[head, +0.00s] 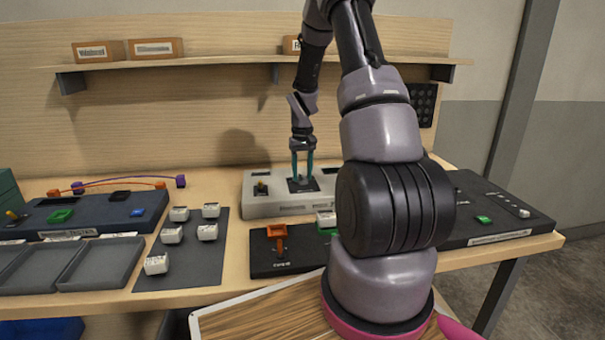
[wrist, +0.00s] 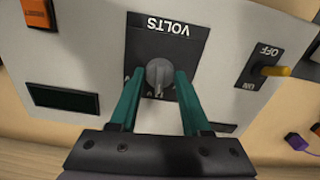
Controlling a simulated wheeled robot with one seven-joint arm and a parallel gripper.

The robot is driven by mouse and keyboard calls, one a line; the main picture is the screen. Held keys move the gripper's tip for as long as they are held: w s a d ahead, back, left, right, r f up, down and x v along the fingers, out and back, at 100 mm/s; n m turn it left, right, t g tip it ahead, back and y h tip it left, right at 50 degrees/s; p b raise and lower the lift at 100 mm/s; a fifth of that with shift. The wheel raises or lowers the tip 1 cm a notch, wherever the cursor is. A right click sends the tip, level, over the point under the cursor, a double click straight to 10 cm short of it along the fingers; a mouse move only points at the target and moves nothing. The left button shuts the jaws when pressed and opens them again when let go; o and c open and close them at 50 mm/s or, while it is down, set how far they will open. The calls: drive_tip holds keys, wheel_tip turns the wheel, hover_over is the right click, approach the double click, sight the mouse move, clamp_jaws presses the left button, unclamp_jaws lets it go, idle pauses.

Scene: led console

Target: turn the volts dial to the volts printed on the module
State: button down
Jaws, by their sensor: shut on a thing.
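The volts dial (wrist: 159,74) is a grey knob on a black plate marked VOLTS, on the light grey console (head: 275,208). The plate shows upside down in the wrist view. My gripper (wrist: 157,80) has its two teal fingers on either side of the knob, shut on it. In the head view my gripper (head: 302,176) points straight down at the dial's black plate (head: 303,187). The scale marks around the knob are mostly hidden by the fingers, and I cannot read the setting. Several white modules (head: 208,232) stand on a dark mat; their print is too small to read.
An ON/OFF switch with a yellow lever (wrist: 276,71) and a dark display (wrist: 62,98) flank the dial. A black panel with an orange lever (head: 279,241) stands in front of the console. Grey trays (head: 100,265) lie at left.

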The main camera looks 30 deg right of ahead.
sight(302, 176)
drive_tip(key=shift+m, duration=0.5)
drive_tip(key=shift+c, duration=1.9)
unclamp_jaws()
wheel_tip(302, 176, up, 11)
drive_tip(key=shift+f, duration=0.1)
